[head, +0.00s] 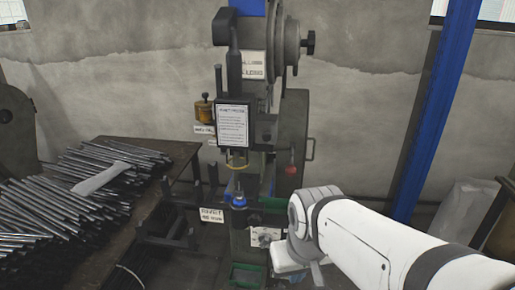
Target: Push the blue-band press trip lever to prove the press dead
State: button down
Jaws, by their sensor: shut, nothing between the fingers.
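The press (262,110) stands upright in the middle of the head view.
A dark table (180,150) piled with metal rods (60,205) stands at the left. A notice (232,125) hangs on the press front. A green bin (248,275) is at its foot. A blue post (436,110) and a pale sack (463,210) stand at the right.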

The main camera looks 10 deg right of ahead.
aim_at(291, 170)
jog(key=u, duration=2.15)
jog(key=k, duration=1.5)
jog(key=z, duration=1.55)
jog(key=i, duration=1.65)
jog(key=z, duration=0.05)
